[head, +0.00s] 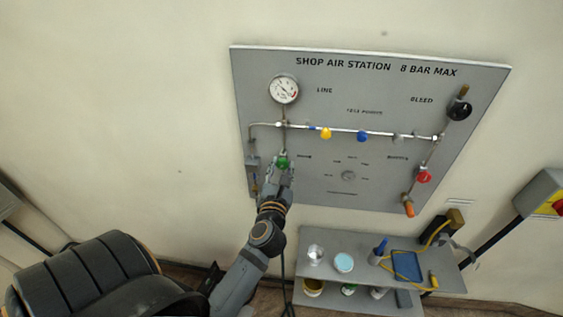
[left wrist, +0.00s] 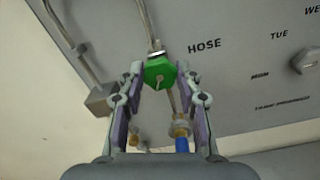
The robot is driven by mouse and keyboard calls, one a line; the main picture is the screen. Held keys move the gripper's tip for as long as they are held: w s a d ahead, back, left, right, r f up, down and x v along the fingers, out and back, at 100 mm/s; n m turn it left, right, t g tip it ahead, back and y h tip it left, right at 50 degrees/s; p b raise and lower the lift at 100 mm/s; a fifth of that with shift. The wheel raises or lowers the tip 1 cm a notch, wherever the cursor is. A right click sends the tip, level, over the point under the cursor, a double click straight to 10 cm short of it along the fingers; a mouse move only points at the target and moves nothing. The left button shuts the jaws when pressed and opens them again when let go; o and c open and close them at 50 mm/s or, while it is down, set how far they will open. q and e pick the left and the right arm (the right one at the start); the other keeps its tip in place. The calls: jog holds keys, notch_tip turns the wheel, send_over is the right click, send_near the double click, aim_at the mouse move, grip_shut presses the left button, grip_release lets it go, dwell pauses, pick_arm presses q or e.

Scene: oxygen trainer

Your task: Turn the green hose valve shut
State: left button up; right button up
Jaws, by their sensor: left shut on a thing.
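The green hose valve (head: 283,161) sits low on the left part of the grey air station panel (head: 300,190), under the gauge. In the left wrist view the green knob (left wrist: 159,72) is at the centre, left of the word HOSE. My left gripper (head: 281,170) reaches up to it from below. Its two fingers (left wrist: 158,80) stand on either side of the knob and are shut on it. The finger contact is partly hidden in the head view. My right gripper is not in view.
The panel also carries a gauge (head: 284,89), a yellow knob (head: 326,133), a blue knob (head: 362,136), a red knob (head: 424,175), a black knob (head: 459,110) and an orange-ended fitting (head: 409,208). A grey shelf (head: 320,271) with jars and a yellow cable stands below.

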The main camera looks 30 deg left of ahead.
pick_arm(q)
jog(key=m, duration=0.2)
jog(key=shift+r+m+p, duration=0.1)
jog(key=shift+m+p, duration=0.2)
jog(key=shift+m, duration=0.1)
jog(key=m, duration=1.2)
jog(key=shift+m, duration=0.3)
jog(key=m, duration=0.3)
jog(key=shift+m, duration=0.3)
jog(key=m, duration=0.3)
jog(key=shift+m, duration=0.3)
jog(key=m, duration=0.3)
jog(key=shift+m, duration=2.1)
